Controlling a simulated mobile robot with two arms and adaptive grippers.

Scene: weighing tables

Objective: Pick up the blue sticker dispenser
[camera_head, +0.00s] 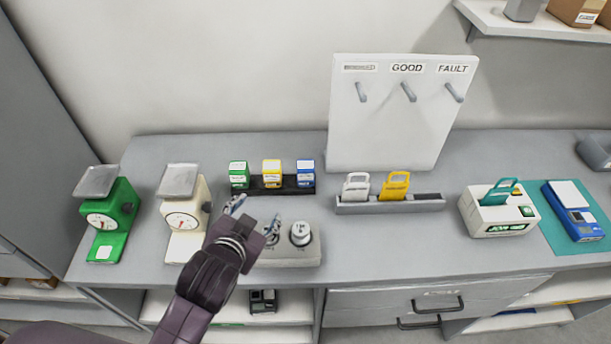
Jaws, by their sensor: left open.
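The blue sticker dispenser (306,168) stands at the right end of a black rack (260,188) at the back of the table. It has a white label on its front. A yellow dispenser (271,169) and a green dispenser (239,169) stand to its left in the same rack. My left gripper (254,216) is open, with nothing seen between its fingers. It is in front of the rack, below and left of the blue dispenser and apart from it. My right gripper is not in view.
A grey block with metal weights (300,233) sits beside my left gripper, partly hidden by it. A cream scale (187,216) and a green scale (112,218) stand left. A tag holder (391,204) and a hook board (393,125) stand to the right.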

